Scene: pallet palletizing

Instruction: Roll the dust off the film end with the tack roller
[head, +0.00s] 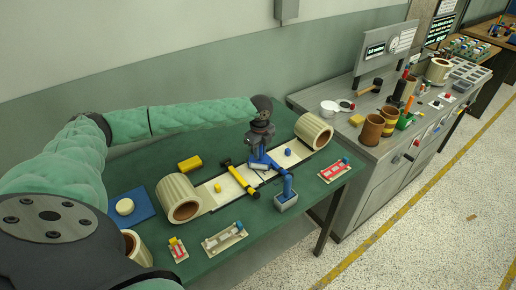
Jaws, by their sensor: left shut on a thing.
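A pale film strip (210,192) runs between two cream rolls, one near (178,200) and one far (314,131). My left gripper (260,150) is over the far part of the strip, shut on a blue tool that looks like the tack roller (259,163). The tool is at or just above the strip; I cannot tell if it touches. Its underside is hidden. Dust is too small to make out. My right gripper is not in view.
A yellow and black bar (241,179) crosses the strip. A grey holder with a blue upright piece (286,199) stands in front. A yellow block (190,164), a blue mat (139,214) and small trays (225,239) lie on the green table. A grey bench (375,165) stands right.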

